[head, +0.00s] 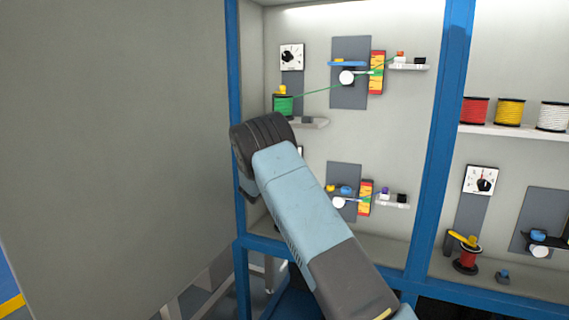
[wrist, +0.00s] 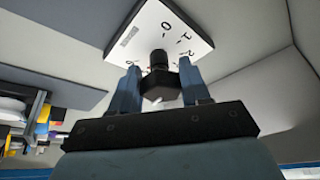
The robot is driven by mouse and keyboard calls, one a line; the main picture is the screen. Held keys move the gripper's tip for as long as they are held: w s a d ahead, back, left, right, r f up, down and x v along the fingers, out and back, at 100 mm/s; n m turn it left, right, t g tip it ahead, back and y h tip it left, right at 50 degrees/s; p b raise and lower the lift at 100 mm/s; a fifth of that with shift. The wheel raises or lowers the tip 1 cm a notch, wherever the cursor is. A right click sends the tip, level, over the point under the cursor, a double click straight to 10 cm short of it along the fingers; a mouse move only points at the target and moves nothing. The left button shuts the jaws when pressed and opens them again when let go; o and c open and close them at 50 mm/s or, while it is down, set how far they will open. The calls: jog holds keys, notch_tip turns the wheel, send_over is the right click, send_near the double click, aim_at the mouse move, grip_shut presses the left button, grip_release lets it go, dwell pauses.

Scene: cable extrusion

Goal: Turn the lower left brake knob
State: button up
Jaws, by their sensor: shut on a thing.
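The lower left brake knob (wrist: 158,86) is black and stands out from a square white dial plate (wrist: 150,22) with dark marks. In the wrist view my gripper (wrist: 160,68) has its two blue fingers on either side of the knob, shut on it. In the head view my arm covers most of this knob and the gripper; only a sliver of the white plate (head: 300,150) shows beside the arm.
Above is another dial (head: 291,57) with a green spool (head: 284,104) and a cable. To the right of my arm is the lower extruder panel (head: 344,184). Blue posts (head: 442,130) frame the bay. A right-hand dial (head: 481,181) sits in the neighbouring bay.

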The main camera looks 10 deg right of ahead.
dwell(0.5)
jog(key=o, duration=1)
jog(key=shift+o, duration=0.2)
jog(key=v, duration=0.7)
jog(key=shift+a+f, duration=0.2)
jog(key=shift+a, duration=0.05)
jog(key=shift+s, duration=0.15)
